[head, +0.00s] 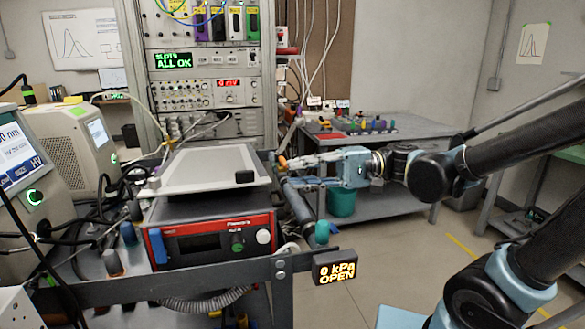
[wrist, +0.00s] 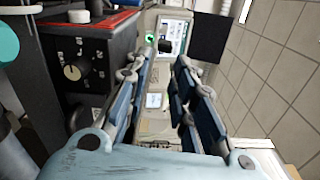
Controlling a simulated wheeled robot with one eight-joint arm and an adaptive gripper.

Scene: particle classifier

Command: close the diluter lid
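The diluter (head: 212,240) is a box with a red-framed dark front, at left of centre in the head view. Its light grey lid (head: 205,165) lies over the top as a flat plate, with a black block (head: 245,176) at its front right. A dark band shows between lid and case; I cannot tell the lid's exact angle. A small display (head: 335,270) reads "0 kPa OPEN". My gripper (head: 287,162) is right of the lid, pointing left, seemingly apart from it. In the wrist view its fingers (wrist: 158,70) are spread, with nothing between them.
An instrument rack (head: 205,80) stands behind the diluter. Analysers (head: 75,145) with cables crowd the left. A grey bench (head: 385,130) with small items and a teal bin (head: 341,202) are behind my gripper. A dark frame rail (head: 190,288) runs in front; floor is clear at right.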

